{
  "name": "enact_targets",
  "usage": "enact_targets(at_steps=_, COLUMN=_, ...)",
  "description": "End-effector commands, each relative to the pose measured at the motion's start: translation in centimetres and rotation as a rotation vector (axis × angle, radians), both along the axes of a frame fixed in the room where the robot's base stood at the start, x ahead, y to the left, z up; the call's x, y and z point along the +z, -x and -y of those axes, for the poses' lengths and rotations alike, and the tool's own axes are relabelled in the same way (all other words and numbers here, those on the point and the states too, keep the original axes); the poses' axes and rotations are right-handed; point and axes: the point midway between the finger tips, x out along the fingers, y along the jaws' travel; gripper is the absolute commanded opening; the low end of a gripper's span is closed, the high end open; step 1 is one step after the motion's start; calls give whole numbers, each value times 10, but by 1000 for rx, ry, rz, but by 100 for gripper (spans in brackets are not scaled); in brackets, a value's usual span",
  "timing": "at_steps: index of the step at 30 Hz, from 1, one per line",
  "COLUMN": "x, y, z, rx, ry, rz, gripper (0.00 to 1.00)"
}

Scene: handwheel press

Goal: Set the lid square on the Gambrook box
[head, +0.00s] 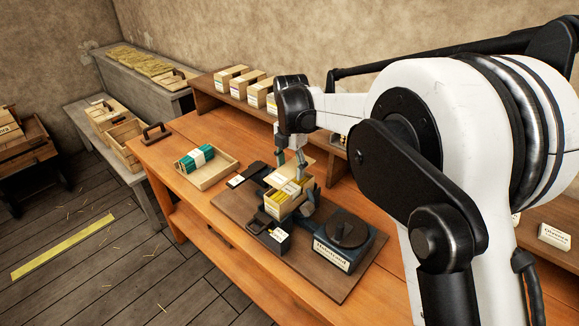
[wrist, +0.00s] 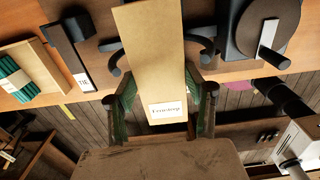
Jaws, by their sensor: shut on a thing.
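My gripper (head: 291,168) is shut on a flat tan lid (head: 307,166), just above an open cream box (head: 272,209) with yellow contents. In the wrist view the lid (wrist: 150,60) runs lengthwise between the two fingers (wrist: 163,100), with a white label at its near end. The label's print is too small to read surely. The box stands on the dark press board (head: 228,205) among black press parts. In the wrist view the lid hides the box, so I cannot tell whether they touch. I cannot read a Gambrook name on the box.
A black handwheel press part (head: 347,232) stands right of the box. A small dark block (head: 272,241) is in front. A wooden tray (head: 207,172) with green-sided bundles lies left. Several cream boxes (head: 258,93) line the back shelf. Bare bench (head: 170,160) shows at left.

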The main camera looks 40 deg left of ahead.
Motion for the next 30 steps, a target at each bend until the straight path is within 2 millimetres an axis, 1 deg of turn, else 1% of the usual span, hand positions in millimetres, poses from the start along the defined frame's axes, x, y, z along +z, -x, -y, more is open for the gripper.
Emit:
enact_targets(at_steps=5, x=-11, y=0, z=0, rx=0, ry=0, rz=0, gripper=23)
enact_targets(at_steps=18, x=-46, y=0, z=0, rx=0, ry=0, rz=0, gripper=23)
enact_targets(at_steps=23, x=-51, y=0, z=0, rx=0, ry=0, rz=0, gripper=23)
enact_targets(at_steps=30, x=-51, y=0, z=0, rx=0, ry=0, rz=0, gripper=23)
